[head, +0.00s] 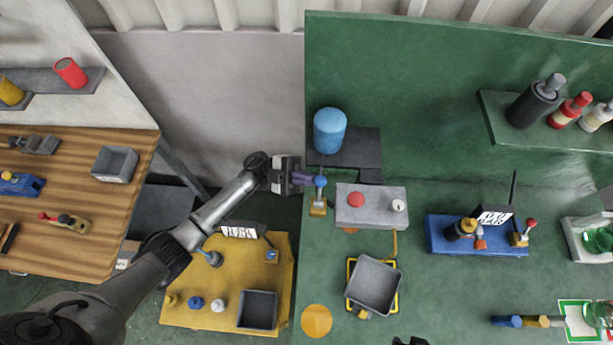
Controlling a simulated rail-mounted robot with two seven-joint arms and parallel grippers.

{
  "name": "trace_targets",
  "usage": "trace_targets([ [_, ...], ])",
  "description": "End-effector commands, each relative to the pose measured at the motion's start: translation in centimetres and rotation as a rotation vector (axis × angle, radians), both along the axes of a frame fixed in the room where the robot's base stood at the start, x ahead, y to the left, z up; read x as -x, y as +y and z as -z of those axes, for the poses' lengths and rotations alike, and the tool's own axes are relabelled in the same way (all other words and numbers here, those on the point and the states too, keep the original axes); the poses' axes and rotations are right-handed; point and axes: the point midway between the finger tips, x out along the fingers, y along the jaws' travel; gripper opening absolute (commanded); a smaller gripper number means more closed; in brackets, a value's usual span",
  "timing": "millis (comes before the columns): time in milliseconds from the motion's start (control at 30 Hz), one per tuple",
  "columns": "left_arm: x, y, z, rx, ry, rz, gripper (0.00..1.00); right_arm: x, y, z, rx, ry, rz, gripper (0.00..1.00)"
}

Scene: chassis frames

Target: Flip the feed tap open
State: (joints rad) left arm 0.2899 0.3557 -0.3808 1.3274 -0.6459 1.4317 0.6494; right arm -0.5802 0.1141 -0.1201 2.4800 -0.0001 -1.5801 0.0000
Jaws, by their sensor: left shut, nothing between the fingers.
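A small tap with a brass base (318,208) and an upright lever with a blue knob (320,181) stands at the left edge of the green bench; I take it as the feed tap. My left gripper (306,180) reaches in from the left, shut and empty. Its fingertips are right beside the blue knob; I cannot tell whether they touch it.
A grey box (372,213) with a red button stands right of the tap. A blue cylinder (329,130) stands behind it. A grey tray (374,286) lies in front. A blue unit (477,248) with another lever stands farther right.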

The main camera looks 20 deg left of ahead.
Motion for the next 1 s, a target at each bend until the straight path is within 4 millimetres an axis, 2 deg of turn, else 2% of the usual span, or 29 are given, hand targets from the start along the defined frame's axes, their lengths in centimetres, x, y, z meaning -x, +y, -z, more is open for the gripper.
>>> trace_targets([
  [367,0.3,-0.1,-0.2,-0.030,-0.078,0.002,0.00,0.0,-0.1,0.9,0.004,0.000,-0.003,0.43],
  [833,1.4,-0.5,-1.3,-0.120,-0.325,0.002,0.00,0.0,-0.3,2.8,0.010,0.001,-0.006,0.43],
  [1000,1.8,-0.7,-1.6,-0.119,-0.327,0.002,0.00,0.0,-0.2,3.0,0.008,0.000,-0.005,0.43],
])
